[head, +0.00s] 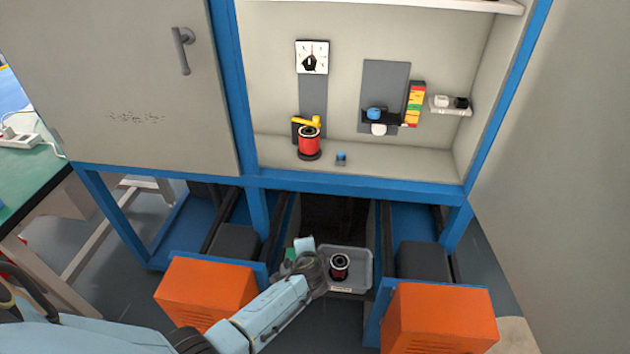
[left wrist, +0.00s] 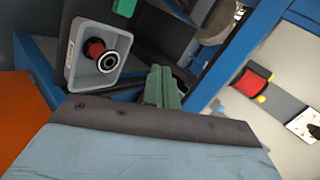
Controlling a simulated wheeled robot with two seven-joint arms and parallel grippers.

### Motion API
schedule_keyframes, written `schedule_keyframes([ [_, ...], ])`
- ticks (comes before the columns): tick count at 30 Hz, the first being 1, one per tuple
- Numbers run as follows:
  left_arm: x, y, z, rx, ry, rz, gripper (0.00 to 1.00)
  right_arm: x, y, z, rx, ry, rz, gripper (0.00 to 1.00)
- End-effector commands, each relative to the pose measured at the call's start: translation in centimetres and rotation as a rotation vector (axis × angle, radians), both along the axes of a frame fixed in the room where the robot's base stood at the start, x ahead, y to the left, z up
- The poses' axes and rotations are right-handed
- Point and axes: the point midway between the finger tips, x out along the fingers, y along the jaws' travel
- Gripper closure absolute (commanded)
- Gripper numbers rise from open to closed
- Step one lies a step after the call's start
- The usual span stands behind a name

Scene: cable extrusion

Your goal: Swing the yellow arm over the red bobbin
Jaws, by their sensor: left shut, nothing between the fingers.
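The red bobbin (head: 309,145) stands upright on a dark base on the cabinet shelf. The yellow arm (head: 305,121) lies across at the height of the bobbin's top; whether it is over the bobbin or behind it I cannot tell. In the left wrist view the red bobbin (left wrist: 253,82) and yellow parts (left wrist: 262,99) show at the right edge. My left gripper (head: 291,255) is below and in front of the shelf, near the grey bin, well apart from the bobbin. Its green fingers (left wrist: 163,88) are shut and empty. My right gripper is not in view.
A second red bobbin (head: 339,266) sits in a grey bin (head: 362,270) below the cabinet. The blue cabinet edge (head: 350,188) lies between my left arm and the shelf. A dial (head: 312,57) is above the bobbin; a small blue button (head: 341,156) is to its right.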

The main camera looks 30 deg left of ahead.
Motion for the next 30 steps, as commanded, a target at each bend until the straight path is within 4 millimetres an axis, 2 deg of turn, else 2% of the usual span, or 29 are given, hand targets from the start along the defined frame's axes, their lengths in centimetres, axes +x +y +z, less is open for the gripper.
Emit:
schedule_keyframes([
  [1,-3.6,-0.2,-3.1,-0.068,0.072,0.01,1.0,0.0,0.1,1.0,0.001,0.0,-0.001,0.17],
  [2,-5.9,-0.5,-5.0,-0.118,0.111,0.02,1.0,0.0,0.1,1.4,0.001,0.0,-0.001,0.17],
  [3,-9.2,-0.8,-7.4,-0.184,0.165,0.041,1.0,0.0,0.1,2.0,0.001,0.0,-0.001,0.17],
  [5,-15.2,-1.3,-10.9,-0.296,0.25,0.091,1.0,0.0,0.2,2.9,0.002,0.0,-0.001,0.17],
  [6,-19.5,-1.6,-12.9,-0.368,0.303,0.135,1.0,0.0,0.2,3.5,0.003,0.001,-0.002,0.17],
  [7,-22.8,-1.8,-14.1,-0.421,0.339,0.175,1.0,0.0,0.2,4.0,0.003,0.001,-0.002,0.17],
  [8,-25.9,-2.0,-15.1,-0.47,0.371,0.216,1.0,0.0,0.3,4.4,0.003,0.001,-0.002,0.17],
  [9,-29.9,-2.1,-16.1,-0.525,0.409,0.273,1.0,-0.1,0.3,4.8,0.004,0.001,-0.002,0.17],
  [12,-38.1,-2.1,-17.4,-0.631,0.471,0.412,1.0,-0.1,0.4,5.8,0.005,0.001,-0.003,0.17],
  [15,-43.8,-2.0,-17.8,-0.69,0.501,0.519,1.0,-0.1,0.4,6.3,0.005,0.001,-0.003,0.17],
  [18,-46.8,-1.9,-17.9,-0.718,0.514,0.582,1.0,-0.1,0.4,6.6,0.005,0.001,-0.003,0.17],
  [20,-47.5,-1.8,-17.9,-0.726,0.516,0.6,1.0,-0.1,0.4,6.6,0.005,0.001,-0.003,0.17],
  [27,-47.7,-1.8,-18.0,-0.728,0.516,0.606,1.0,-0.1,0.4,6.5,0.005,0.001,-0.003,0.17],
  [28,-47.7,-1.8,-18.0,-0.728,0.516,0.606,1.0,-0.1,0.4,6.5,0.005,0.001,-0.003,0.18],
  [30,-47.7,-1.8,-18.0,-0.728,0.517,0.605,1.0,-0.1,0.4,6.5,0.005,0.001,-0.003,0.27],
])
